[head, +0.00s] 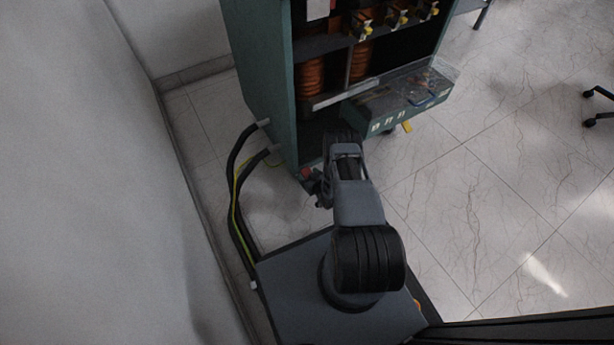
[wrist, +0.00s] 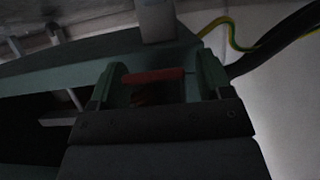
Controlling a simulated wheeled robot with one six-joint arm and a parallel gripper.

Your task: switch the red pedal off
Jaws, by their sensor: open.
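The red pedal (wrist: 154,75) shows in the wrist view as a short red bar near the middle, at the base of the green cabinet. In the head view the red pedal (head: 306,173) is a small red patch at the cabinet's lower front corner, beside my arm. My gripper (wrist: 158,72) is open, with one finger on each side of the red bar in the picture. Nothing is held. The wrist view is dark, so I cannot tell whether the gripper touches the pedal. In the head view my arm hides most of the gripper.
The green cabinet (head: 262,75) holds orange coils and has a protruding drawer-like box (head: 390,122). Black and yellow-green cables (head: 235,190) run left of my base, near a wall. The tiled floor (head: 500,190) at right is mostly clear.

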